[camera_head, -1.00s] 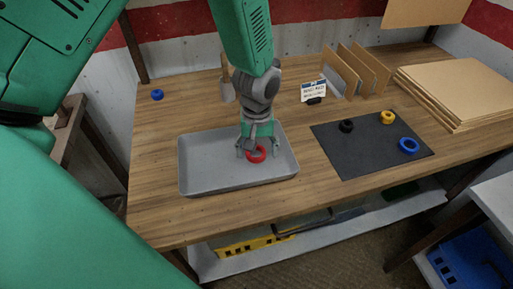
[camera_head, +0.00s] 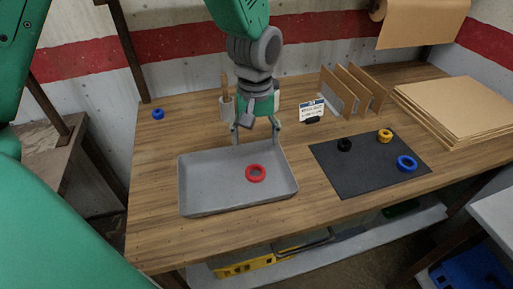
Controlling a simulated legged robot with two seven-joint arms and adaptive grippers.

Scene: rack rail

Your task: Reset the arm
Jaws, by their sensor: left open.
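My left gripper (camera_head: 255,130) hangs open and empty above the far rim of the grey tray (camera_head: 205,188), its fingers pointing down and spread. A red ring (camera_head: 256,173) lies flat in the tray, right of its middle, apart from the fingers. My right gripper does not show. A large green part of my own body fills the left side of the view.
A black mat (camera_head: 360,177) holds a black ring (camera_head: 344,145), a yellow ring (camera_head: 385,136) and a blue ring (camera_head: 406,163). Another blue ring (camera_head: 158,114) lies at the back left. Dividers (camera_head: 354,90), a small sign (camera_head: 312,110) and stacked cardboard (camera_head: 462,106) stand at the right.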

